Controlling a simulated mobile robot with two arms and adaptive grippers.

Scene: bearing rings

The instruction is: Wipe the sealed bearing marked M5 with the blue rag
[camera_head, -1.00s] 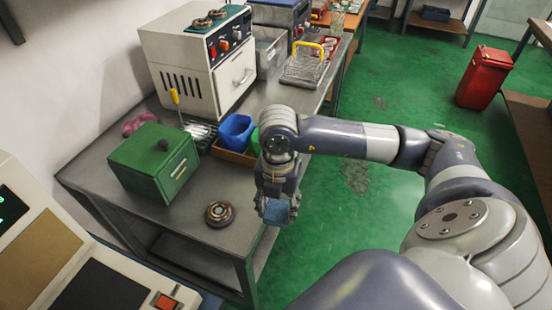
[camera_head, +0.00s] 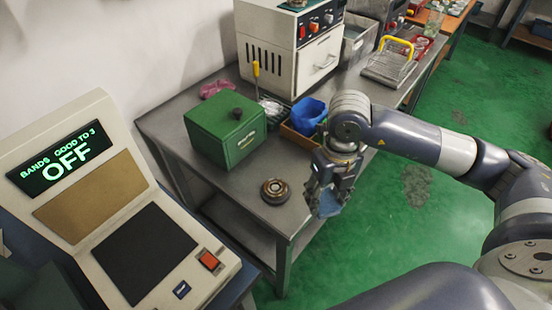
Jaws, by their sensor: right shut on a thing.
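A round metal bearing (camera_head: 275,191) lies flat on the near part of the grey metal table. Any mark on it is too small to read. My right gripper (camera_head: 328,200) is beyond the table's right edge, to the right of the bearing and apart from it. It is shut on a blue rag (camera_head: 331,204), which shows below the fingers. My left gripper is not in view.
A green box (camera_head: 225,130) stands behind the bearing on the grey table (camera_head: 235,181). A blue container (camera_head: 308,116) sits in a brown tray. A console (camera_head: 70,155) reads "BANDS GOOD TO 3 OFF". The tabletop around the bearing is clear.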

